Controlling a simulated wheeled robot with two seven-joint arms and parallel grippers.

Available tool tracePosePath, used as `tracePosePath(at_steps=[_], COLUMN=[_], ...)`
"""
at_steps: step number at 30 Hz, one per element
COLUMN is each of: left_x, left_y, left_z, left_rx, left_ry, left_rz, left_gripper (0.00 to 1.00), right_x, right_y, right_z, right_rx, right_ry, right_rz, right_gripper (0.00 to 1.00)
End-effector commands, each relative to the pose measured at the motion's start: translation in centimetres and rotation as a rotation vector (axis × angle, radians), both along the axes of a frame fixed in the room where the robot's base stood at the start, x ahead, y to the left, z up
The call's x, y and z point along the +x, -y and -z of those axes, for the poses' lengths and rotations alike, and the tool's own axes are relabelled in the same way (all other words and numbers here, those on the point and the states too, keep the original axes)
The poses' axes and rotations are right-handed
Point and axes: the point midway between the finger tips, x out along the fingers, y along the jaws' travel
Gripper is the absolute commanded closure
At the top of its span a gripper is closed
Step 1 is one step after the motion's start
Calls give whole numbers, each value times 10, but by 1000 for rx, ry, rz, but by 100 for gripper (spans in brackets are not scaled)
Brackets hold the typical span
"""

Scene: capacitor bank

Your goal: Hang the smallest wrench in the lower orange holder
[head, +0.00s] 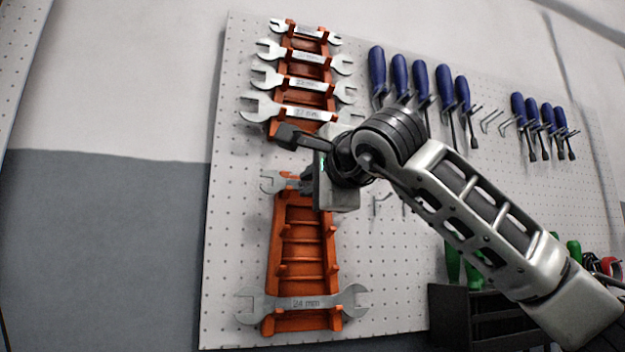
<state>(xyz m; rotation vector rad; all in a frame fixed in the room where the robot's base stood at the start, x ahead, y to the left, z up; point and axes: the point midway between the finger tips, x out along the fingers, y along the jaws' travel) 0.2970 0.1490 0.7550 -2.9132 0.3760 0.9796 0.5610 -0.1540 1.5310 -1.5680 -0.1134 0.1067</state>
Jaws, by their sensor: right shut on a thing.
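The lower orange holder (302,245) hangs on the pegboard, with a large 24 mm wrench (305,303) across its bottom. My right gripper (306,180) is at the top of this holder, shut on a small wrench (272,183). The wrench's open jaw points left; its right part is hidden behind the gripper. It lies roughly level across the holder's top; I cannot tell whether it touches the holder. My left gripper is not in view.
The upper orange holder (318,70) carries several wrenches, the lowest close to my right gripper. Blue-handled screwdrivers (420,82) hang to the right on the white pegboard (235,200). A dark box (478,310) and green handles (452,262) are at lower right.

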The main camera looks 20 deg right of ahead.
Motion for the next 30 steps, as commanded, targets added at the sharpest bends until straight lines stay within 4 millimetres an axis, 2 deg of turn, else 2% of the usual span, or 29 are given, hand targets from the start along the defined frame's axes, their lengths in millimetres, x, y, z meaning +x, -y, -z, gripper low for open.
tracePosePath(at_steps=[12, 13, 15, 25, 30], left_x=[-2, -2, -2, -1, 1], left_y=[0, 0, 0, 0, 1], left_z=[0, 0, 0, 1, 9], left_rx=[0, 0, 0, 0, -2], left_ry=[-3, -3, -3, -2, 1], left_rz=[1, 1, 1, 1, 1], left_gripper=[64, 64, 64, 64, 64], right_x=[2, 2, 2, -1, -21], right_y=[0, 0, 0, 0, 3], right_z=[2, 2, 2, 2, 3], right_rx=[-1, -1, -1, 0, 0], right_ry=[-5, -5, -5, -3, 1], right_rz=[1, 1, 1, 1, -1], right_gripper=[100, 80, 60, 60, 60])
